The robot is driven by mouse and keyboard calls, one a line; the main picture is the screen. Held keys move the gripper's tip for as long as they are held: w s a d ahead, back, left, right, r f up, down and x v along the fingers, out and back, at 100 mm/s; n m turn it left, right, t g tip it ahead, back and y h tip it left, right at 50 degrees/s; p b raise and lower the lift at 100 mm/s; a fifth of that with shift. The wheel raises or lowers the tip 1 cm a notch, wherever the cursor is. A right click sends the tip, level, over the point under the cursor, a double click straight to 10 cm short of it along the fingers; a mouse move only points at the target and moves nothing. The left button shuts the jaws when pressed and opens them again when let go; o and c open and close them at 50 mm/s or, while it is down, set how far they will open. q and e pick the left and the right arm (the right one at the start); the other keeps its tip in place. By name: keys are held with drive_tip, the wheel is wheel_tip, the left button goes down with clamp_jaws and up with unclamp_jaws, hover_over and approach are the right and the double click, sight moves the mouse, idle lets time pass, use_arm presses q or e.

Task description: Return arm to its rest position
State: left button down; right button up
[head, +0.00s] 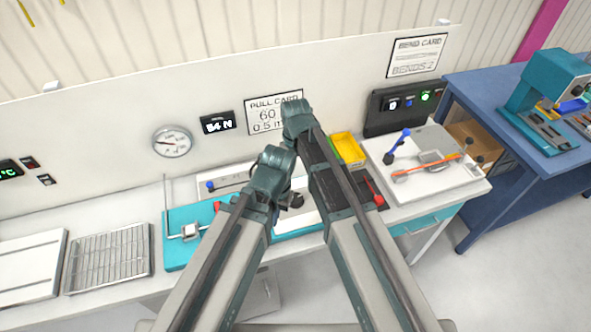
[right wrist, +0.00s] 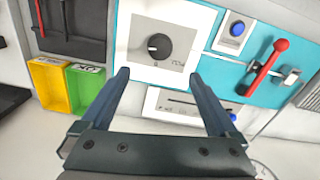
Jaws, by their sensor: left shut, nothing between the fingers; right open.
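My two arms come up from the bottom of the head view and reach over the workbench. My left gripper (head: 294,201) is small and partly covered by its own wrist; it is shut with nothing seen in it, above the middle of the bench. My right gripper (right wrist: 163,84) is open and empty in the right wrist view, its two dark fingers spread over a white panel with a black knob (right wrist: 153,47). In the head view the right gripper is hidden behind its own arm. Whether its fingers touch the panel cannot be told.
The teal fixture (head: 177,251), wire rack (head: 108,258), yellow bin (head: 350,147) and white bend fixture (head: 430,190) stand on the bench. A red lever (right wrist: 264,67) and blue button (right wrist: 238,29) lie right of the knob. A blue table (head: 500,110) stands at right, with open floor before it.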

drive_tip(key=s+d+f+b, duration=0.3)
drive_tip(key=s+b, duration=0.1)
drive_tip(key=s, duration=0.4)
drive_tip(key=s+d+f+m+h+b, duration=0.1)
drive_tip(key=s+d+f+b, duration=0.2)
drive_tip(key=s, duration=0.5)
drive_tip(key=shift+s+f+b, duration=0.25)
drive_tip(key=shift+f+b, duration=0.1)
drive_tip(key=shift+f, duration=0.4)
